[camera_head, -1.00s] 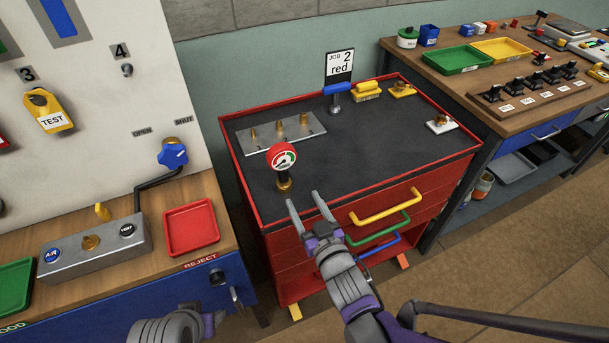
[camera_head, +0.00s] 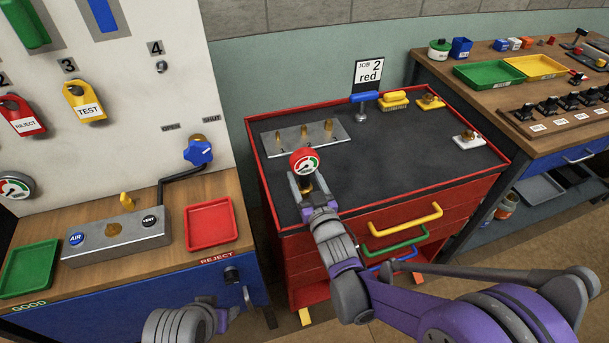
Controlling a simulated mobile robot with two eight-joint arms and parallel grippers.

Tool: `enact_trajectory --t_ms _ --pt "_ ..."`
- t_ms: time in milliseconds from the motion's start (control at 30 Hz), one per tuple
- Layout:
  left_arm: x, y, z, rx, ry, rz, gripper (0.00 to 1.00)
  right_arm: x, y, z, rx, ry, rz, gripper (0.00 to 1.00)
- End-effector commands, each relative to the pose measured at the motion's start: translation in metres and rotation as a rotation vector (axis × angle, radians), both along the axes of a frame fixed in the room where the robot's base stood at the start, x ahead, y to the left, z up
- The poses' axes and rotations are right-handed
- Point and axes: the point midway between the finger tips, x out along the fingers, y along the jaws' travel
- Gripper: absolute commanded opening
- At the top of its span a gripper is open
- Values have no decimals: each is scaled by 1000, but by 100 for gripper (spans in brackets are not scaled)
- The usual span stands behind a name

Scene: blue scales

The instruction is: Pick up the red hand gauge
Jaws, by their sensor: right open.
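The red hand gauge (camera_head: 304,162) has a round red case, a white dial with a green band and a brass stem. It stands upright on the dark top of the red tool cabinet (camera_head: 400,165), near its front left corner. My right gripper (camera_head: 305,185) is open at the gauge, with its fingers to either side of the stem just below the dial. I cannot tell whether they touch it. The gripper partly hides the stem and base. My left gripper (camera_head: 222,318) shows only in part at the bottom edge, and its fingers cannot be made out.
A metal plate with brass pegs (camera_head: 305,138) lies just behind the gauge. The cabinet top's middle is clear. A red tray (camera_head: 210,223) is on the left bench.

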Motion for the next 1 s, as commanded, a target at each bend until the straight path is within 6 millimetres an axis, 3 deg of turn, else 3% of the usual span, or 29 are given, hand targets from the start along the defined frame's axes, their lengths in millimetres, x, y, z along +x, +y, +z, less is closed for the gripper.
enact_trajectory --t_ms 233,633,1000 --pt "0 0 0 0 0 0 59 2 1 0 0 0 0 68" --pt "0 0 0 0 0 0 59 2 1 0 0 0 0 0" --pt "0 0 0 0 0 0 59 2 1 0 0 0 0 0"
